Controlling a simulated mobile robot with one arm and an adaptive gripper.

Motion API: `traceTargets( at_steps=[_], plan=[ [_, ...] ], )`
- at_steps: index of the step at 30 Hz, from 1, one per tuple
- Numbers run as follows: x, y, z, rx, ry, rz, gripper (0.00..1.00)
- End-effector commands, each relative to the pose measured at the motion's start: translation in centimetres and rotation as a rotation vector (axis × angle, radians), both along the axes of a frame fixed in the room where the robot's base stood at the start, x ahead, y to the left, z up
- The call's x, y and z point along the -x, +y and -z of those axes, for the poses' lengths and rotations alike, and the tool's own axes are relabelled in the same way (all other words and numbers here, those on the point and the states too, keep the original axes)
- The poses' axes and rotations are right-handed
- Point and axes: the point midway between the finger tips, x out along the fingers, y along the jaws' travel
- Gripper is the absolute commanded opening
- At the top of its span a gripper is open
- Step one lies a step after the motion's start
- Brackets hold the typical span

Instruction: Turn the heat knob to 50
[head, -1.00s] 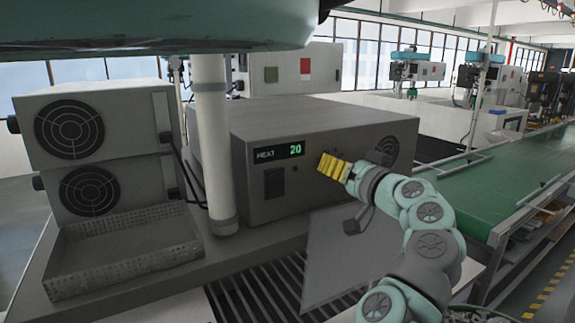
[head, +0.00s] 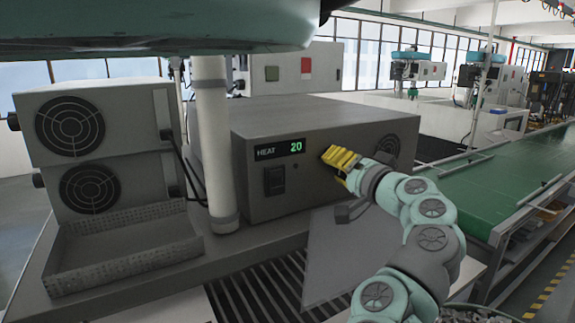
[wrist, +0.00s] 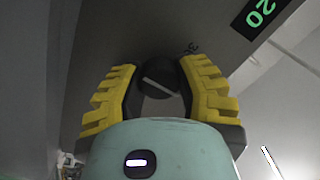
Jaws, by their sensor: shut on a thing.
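The heat display (head: 279,149) on the front of the grey ultrasonic tank unit reads HEAT 20 in green. Part of it also shows in the wrist view (wrist: 262,12), at the top right. My gripper (head: 342,160) is at the front panel, right of the display. In the wrist view the dark round heat knob (wrist: 160,78) with a pale pointer line sits between the yellow fingers of my gripper (wrist: 160,90), which are shut on it. In the head view the knob is hidden behind the fingers.
A dark rocker switch (head: 274,181) is below the display. A white post (head: 213,140) stands left of the unit. A perforated metal basket (head: 125,256) lies at the left. A green conveyor (head: 480,190) runs at the right.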

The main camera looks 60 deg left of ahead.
Motion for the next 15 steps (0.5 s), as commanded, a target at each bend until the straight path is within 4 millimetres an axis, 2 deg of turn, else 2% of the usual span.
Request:
traceTargets(
  at_steps=[6, 15],
  plan=[
    [-0.08, 0.00, 0.12, -0.006, 0.125, 0.001, 0.00],
    [-0.07, 0.01, 0.15, -0.011, 0.203, 0.001, 0.00]
  ],
)
